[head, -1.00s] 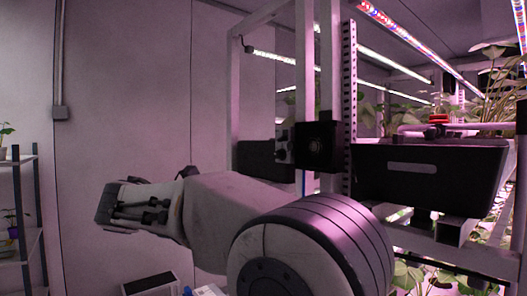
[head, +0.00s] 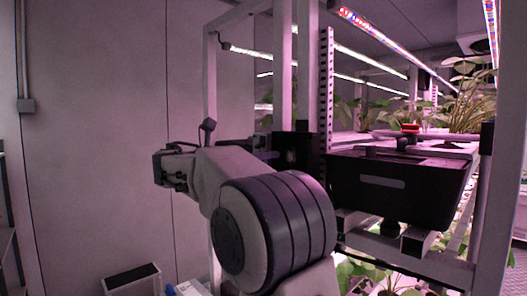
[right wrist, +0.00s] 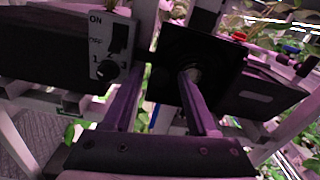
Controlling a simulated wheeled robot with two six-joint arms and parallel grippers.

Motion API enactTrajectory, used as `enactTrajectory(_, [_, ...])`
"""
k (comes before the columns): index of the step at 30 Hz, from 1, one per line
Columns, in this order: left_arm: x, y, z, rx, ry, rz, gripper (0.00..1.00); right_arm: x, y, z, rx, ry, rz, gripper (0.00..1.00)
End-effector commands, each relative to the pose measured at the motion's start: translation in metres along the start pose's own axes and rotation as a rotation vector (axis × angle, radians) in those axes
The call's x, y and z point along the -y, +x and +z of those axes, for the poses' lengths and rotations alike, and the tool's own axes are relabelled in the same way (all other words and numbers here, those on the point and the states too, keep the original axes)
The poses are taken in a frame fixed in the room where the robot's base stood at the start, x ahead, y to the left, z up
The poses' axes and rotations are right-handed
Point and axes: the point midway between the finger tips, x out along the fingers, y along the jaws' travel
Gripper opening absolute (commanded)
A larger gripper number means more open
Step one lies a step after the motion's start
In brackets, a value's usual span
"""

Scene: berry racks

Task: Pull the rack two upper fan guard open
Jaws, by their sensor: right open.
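The dark square fan guard (right wrist: 215,58) shows in the right wrist view, with a paler round spot near its middle. It also shows in the head view (head: 292,148) beside the perforated post, partly behind my arm. I cannot tell whether it is swung out from its frame. My right gripper (right wrist: 160,78) is open and empty, its two fingers pointing toward the fan guard and a control box. The right finger overlaps the guard in the picture; contact is unclear. In the head view my right forearm reaches left, and the fingertips are not clearly visible. My left gripper is not in view.
A control box with a dial (right wrist: 108,52) sits left of the guard. Rack posts (head: 326,95) stand close by. The wall side at left is mostly clear.

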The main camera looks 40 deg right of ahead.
Motion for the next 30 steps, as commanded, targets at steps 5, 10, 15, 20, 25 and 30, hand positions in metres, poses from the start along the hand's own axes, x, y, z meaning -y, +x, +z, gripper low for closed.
enactTrajectory(5, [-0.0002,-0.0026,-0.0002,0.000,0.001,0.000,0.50,0.0003,0.0071,-0.0004,0.000,-0.001,-0.001,0.58])
enactTrajectory(10, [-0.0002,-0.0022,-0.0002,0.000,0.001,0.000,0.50,0.0000,0.0070,-0.0008,0.000,-0.001,0.000,0.58])
enactTrajectory(15, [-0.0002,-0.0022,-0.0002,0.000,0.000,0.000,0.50,0.0000,0.0068,-0.0007,0.000,0.000,0.000,0.05])
enactTrajectory(20, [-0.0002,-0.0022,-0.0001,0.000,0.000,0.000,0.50,-0.0001,0.0066,-0.0006,0.000,0.000,0.001,0.00])
enactTrajectory(25, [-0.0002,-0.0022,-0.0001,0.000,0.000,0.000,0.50,-0.0002,0.0065,-0.0005,0.000,0.000,0.001,0.00])
enactTrajectory(30, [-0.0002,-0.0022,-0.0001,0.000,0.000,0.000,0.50,-0.0002,0.0064,-0.0004,0.000,0.000,0.001,0.00])
